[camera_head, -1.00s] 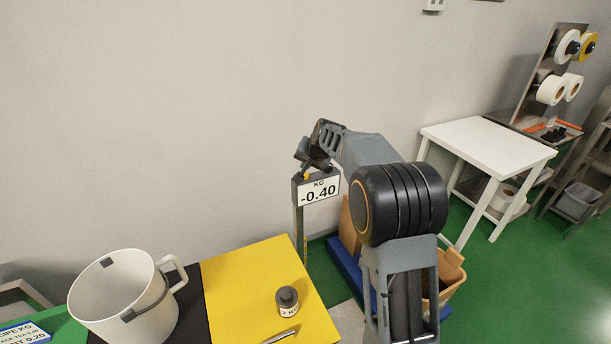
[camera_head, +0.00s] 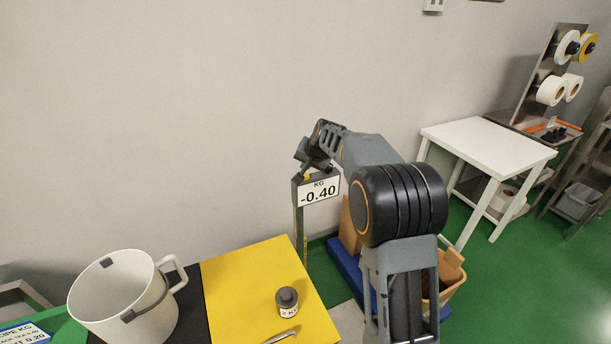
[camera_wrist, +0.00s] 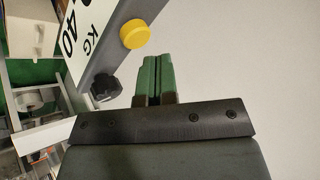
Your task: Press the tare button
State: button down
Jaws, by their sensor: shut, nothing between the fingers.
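The scale display (camera_head: 318,190) reads -0.40 KG and stands on a post behind the yellow mat. It also shows in the wrist view (camera_wrist: 85,45), turned on its side. On its top edge are a round yellow button (camera_wrist: 135,35) and a black knob-shaped button (camera_wrist: 105,87). I see no label saying which is tare. My gripper (camera_wrist: 158,58) has its green fingers together, empty. The fingertips are just right of and below the yellow button in the wrist view, seemingly apart from it. In the head view my gripper (camera_head: 304,160) is above the display, its fingertips hard to make out.
The yellow mat (camera_head: 243,285) bears a small weight (camera_head: 288,300) and a metal utensil (camera_head: 282,337). A white pitcher (camera_head: 120,300) stands at left. The wall (camera_head: 200,120) is close behind the display. A white table (camera_head: 485,140) stands at right.

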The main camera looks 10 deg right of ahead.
aim_at(306, 174)
jog(key=shift+f, duration=0.2)
dwell(0.5)
jog(key=shift+f+b, duration=0.3)
jog(key=shift+b, duration=0.15)
jog(key=shift+f+b, duration=0.45)
jog(key=shift+f, duration=0.05)
dwell(0.8)
jog(key=shift+r, duration=0.2)
jog(key=shift+r+p, duration=0.7)
jog(key=shift+r, duration=0.05)
jog(key=shift+r, duration=0.1)
jog(key=shift+r+p, duration=1.85)
jog(key=shift+r, duration=0.6)
